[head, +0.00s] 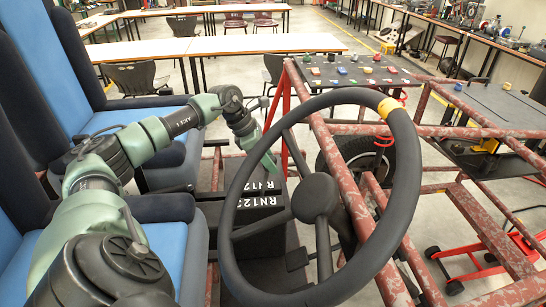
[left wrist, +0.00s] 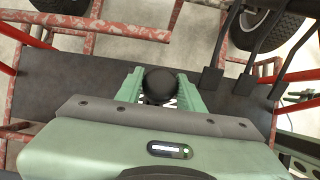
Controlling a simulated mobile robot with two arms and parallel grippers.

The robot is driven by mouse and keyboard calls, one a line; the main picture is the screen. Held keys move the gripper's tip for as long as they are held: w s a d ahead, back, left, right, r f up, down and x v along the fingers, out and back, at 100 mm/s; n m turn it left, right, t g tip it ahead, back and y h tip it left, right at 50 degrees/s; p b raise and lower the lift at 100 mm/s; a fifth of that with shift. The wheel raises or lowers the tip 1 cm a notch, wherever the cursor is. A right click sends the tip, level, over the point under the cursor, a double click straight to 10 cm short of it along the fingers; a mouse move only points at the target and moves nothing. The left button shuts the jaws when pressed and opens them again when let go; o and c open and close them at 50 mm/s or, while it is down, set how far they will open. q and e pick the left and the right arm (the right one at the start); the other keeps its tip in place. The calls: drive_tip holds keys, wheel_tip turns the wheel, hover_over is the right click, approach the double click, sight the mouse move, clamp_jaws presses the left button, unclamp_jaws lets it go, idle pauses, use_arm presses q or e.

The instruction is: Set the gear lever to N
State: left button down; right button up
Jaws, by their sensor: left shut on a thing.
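The gear lever's round black knob (left wrist: 160,84) sits between the two green fingers of my left gripper (left wrist: 159,80) in the left wrist view. The gripper is shut on the knob. In the head view my left gripper (head: 265,157) reaches down behind the steering wheel rim, above a black gear box (head: 262,222) with white markings including R, N, 1 and 2. The lever's shaft is hidden, so I cannot tell which position it stands in. My right gripper is not in view.
The black steering wheel (head: 234,272) stands close in front of the gear box. Blue seats (head: 65,50) are at the left. Red tube frame (head: 370,200) surrounds the area. Pedals (left wrist: 249,50) show at the upper right of the left wrist view.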

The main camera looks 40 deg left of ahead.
use_arm(q)
drive_tip(key=c, duration=0.9)
unclamp_jaws()
drive_tip(key=shift+w, duration=0.1)
drive_tip(key=shift+c, duration=0.2)
drive_tip(key=shift+r, duration=0.1)
drive_tip(key=b+v, duration=0.1)
drive_tip(key=v, duration=0.6)
drive_tip(key=shift+s+r, duration=0.25)
drive_tip(key=shift+r, duration=0.05)
drive_tip(key=shift+a, duration=0.15)
